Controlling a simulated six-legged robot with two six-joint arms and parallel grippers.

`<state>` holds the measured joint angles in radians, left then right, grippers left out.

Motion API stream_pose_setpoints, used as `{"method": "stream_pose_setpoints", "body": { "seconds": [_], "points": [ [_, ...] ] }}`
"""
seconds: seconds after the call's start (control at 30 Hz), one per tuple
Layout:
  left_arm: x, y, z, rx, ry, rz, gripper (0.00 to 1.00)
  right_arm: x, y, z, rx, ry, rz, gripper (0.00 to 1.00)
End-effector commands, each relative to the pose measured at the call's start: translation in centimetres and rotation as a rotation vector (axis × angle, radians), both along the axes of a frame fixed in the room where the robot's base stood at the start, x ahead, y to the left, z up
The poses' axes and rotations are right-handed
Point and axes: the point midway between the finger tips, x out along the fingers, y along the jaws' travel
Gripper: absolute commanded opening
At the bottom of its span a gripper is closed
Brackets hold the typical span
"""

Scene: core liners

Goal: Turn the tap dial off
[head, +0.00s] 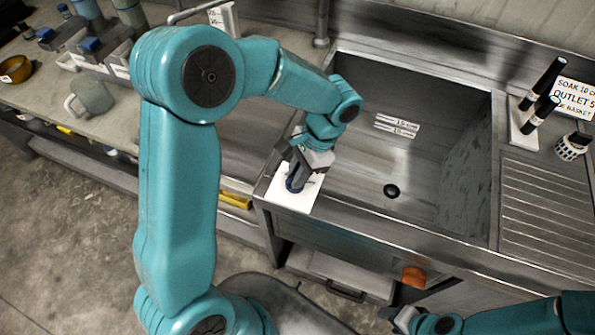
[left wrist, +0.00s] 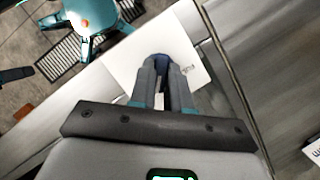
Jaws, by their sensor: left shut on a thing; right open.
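The tap dial is a small dark blue knob (head: 293,187) on a white plate (head: 290,199) at the left front corner of the sink. My left gripper (head: 297,182) reaches down onto the dial and is shut on it. In the left wrist view the blue dial (left wrist: 161,59) shows between the two grey fingertips (left wrist: 162,72), over the white plate (left wrist: 182,32). Small lettering on the plate is partly visible beside the fingers. The fingers hide most of the dial, so its pointing direction cannot be told. My right gripper (head: 392,317) is open, low in front of the sink, partly cut off.
The steel sink basin (head: 360,150) is empty, with a dark drain (head: 391,191) and depth labels. A ribbed drainboard (head: 548,205) with dark upright handles is on the right. A bench with a mug (head: 92,97) is on the left. An orange object (head: 413,277) is on the sink's front.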

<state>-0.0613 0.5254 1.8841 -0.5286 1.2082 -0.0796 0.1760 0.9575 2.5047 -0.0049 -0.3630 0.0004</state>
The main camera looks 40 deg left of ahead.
Motion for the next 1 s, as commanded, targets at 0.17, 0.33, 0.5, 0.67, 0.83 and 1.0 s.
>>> {"method": "stream_pose_setpoints", "body": {
  "seconds": [0.17,0.33,0.5,0.67,0.83,1.0],
  "points": [
    [0.05,0.07,0.28,0.004,-0.004,-0.079,0.0,0.0,-0.01,-0.04,0.0,0.0,0.0,0.5],
    [0.02,0.08,0.27,0.004,-0.003,-0.12,0.0,0.0,0.0,-0.09,0.0,0.0,0.0,0.5],
    [0.02,0.08,0.27,0.004,-0.003,-0.137,0.0,0.0,0.01,-0.1,0.0,0.0,0.0,0.5],
    [0.03,0.09,0.26,0.004,-0.003,-0.14,0.0,0.0,0.01,-0.1,0.0,0.0,0.0,0.5],
    [0.03,0.1,0.26,0.005,-0.002,-0.14,0.0,0.0,0.0,-0.11,0.0,0.0,0.0,0.5],
    [0.01,0.07,0.2,0.004,-0.001,-0.139,0.43,0.0,0.0,-0.12,0.0,0.0,0.0,0.5]
  ]
}}
